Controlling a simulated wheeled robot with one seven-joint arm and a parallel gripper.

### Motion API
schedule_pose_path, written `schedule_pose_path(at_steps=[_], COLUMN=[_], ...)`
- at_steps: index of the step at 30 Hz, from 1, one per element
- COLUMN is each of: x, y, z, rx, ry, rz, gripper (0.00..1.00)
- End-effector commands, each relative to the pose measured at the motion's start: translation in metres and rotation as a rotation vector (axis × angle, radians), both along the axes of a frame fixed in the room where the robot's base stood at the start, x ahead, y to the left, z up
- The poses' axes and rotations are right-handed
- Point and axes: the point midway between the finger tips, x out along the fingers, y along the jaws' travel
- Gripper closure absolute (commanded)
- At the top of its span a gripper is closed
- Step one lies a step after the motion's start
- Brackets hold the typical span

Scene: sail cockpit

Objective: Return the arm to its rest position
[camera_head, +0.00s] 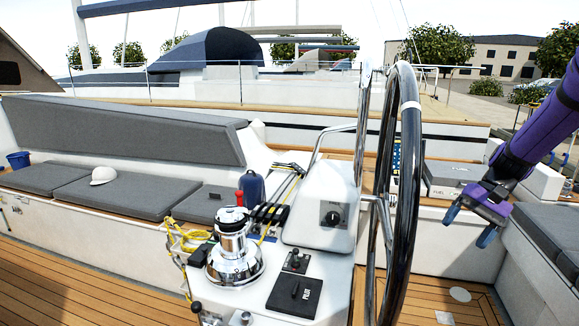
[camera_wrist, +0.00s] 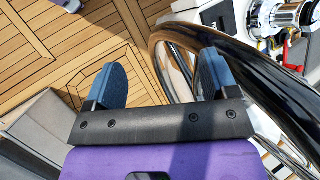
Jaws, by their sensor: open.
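My purple arm comes in from the right edge of the head view. My gripper (camera_head: 470,226) hangs in the air to the right of the steering wheel (camera_head: 401,180), pointing down and to the left. Its two blue fingers are apart with nothing between them. In the wrist view my gripper (camera_wrist: 160,82) is also open and empty, over the wooden deck (camera_wrist: 60,50). The wheel rim (camera_wrist: 240,75) passes close behind the right finger in that view. I cannot tell the exact gap between them.
A chrome winch (camera_head: 233,250) with yellow rope stands left of the wheel, beside the white steering pedestal (camera_head: 322,205). Grey cushioned benches run along the left (camera_head: 120,195) and right (camera_head: 545,235) sides. The deck at the lower right (camera_head: 450,295) is mostly clear.

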Motion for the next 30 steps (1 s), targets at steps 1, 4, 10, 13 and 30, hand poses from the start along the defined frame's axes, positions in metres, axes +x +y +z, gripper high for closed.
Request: schedule_pose_path(at_steps=[1,4,10,13,30], x=[-0.007,-0.023,-0.058,-0.077,-0.195], y=[0.008,0.021,0.045,0.056,0.093], z=[0.014,0.037,0.076,0.093,0.151], rx=[-0.033,-0.095,-0.212,-0.266,-0.521], ry=[-0.025,-0.07,-0.171,-0.225,-0.58], rz=[0.02,0.055,0.119,0.149,0.281], gripper=[0.2,0.2,0.2,0.2,0.2])
